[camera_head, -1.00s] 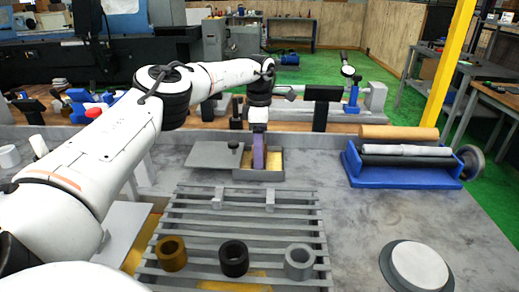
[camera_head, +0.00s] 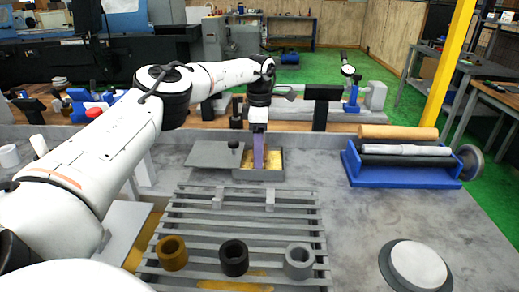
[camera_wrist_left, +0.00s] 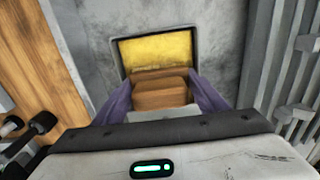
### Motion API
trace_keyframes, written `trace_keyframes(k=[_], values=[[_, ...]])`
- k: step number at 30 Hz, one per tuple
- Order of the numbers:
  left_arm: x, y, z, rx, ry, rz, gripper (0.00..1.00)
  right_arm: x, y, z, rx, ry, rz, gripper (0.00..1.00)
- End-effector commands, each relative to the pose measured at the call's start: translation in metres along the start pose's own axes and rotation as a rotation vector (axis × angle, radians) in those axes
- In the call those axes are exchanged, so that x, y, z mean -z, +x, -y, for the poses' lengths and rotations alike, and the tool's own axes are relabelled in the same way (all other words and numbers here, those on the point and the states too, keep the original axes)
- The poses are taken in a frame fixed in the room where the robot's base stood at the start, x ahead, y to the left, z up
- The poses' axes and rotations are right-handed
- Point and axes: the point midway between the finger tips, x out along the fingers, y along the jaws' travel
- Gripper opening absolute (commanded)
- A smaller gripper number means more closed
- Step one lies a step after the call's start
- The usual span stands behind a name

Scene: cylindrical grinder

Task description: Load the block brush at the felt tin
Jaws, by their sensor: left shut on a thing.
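My left gripper (camera_head: 259,153), with purple fingers, points down at the felt tin (camera_head: 258,175), a shallow grey box with a yellow inside, beyond the slatted rack. In the left wrist view the fingers are shut on the brown block brush (camera_wrist_left: 160,92). The brush lies within the outline of the tin (camera_wrist_left: 152,50), covering its near part, with yellow showing beyond it. I cannot tell whether the brush touches the felt. In the head view the fingers mostly hide the brush. My right gripper is not in view.
A grey lid with a dark knob (camera_head: 212,154) lies left of the tin. The slatted rack (camera_head: 225,225) holds brown, black and grey rings in front. A blue roller stand (camera_head: 405,178) is at right, and a round pad (camera_head: 418,265) at front right. Bench between is clear.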

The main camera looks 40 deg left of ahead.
Motion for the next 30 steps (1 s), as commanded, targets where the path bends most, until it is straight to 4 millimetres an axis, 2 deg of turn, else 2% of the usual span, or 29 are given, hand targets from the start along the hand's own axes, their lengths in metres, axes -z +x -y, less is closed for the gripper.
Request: trace_keyframes(k=[5, 15, 30], values=[[0.001, 0.0, 0.001, 0.004, 0.001, -0.002, 0.48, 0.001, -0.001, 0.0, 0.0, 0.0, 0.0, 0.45], [0.0, -0.028, 0.001, 0.003, 0.0, 0.0, 0.48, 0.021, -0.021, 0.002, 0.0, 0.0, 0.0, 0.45], [0.0, -0.064, 0.0, 0.0, 0.001, 0.0, 0.48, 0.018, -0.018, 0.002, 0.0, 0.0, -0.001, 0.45]])
